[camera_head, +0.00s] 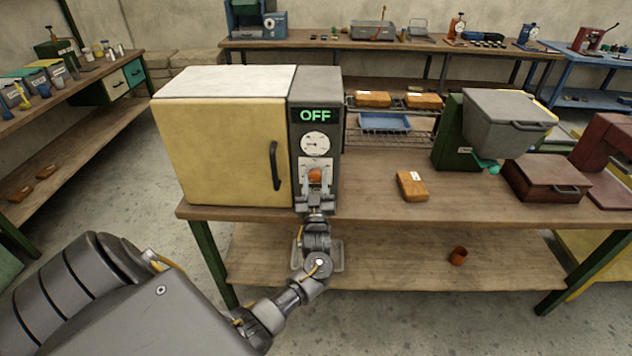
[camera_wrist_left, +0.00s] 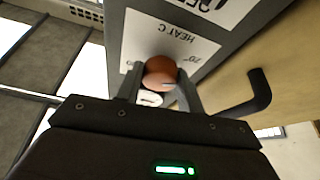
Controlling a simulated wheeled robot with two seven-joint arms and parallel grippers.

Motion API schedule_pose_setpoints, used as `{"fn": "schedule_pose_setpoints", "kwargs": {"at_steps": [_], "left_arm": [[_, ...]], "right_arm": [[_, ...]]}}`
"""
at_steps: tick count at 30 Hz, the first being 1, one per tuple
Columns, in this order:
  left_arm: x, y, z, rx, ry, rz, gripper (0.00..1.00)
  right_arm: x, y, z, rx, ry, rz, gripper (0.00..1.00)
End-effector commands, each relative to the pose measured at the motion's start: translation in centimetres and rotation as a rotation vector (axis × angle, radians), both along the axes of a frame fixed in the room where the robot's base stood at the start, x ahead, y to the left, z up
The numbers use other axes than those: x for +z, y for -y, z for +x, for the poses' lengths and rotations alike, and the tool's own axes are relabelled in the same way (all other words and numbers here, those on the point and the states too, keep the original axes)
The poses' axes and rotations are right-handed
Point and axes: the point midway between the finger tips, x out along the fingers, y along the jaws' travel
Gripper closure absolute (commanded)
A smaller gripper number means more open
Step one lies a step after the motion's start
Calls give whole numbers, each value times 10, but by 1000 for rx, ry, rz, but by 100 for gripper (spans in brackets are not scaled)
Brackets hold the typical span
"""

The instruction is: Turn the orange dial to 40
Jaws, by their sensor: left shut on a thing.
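The orange dial (camera_head: 315,175) sits low on the grey control panel (camera_head: 329,131) of a cream oven (camera_head: 226,140). My left gripper (camera_head: 315,190) is at the dial, its fingers on either side of it. In the left wrist view the dial (camera_wrist_left: 160,72) is between the two fingers of my left gripper (camera_wrist_left: 161,84), in front of a white label reading HEAT C. The dial's setting cannot be read. The display (camera_head: 315,115) above reads OFF, with a round white gauge (camera_head: 315,144) below it. My right gripper is not in view.
The black door handle (camera_head: 275,166) is just left of the panel; it also shows in the left wrist view (camera_wrist_left: 259,92). A wire rack (camera_head: 392,128) with a blue tray and brown blocks stands right of the oven. Another brown block (camera_head: 411,186) lies on the bench.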

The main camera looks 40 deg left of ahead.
Motion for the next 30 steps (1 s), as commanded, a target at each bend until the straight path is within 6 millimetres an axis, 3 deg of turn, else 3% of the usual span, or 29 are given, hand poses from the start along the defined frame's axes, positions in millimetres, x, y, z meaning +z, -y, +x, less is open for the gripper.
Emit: {"fn": "schedule_pose_setpoints", "kwargs": {"at_steps": [30], "left_arm": [[5, -4, -3, -3, -506, 666, 85]], "right_arm": [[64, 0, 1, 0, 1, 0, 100]]}}
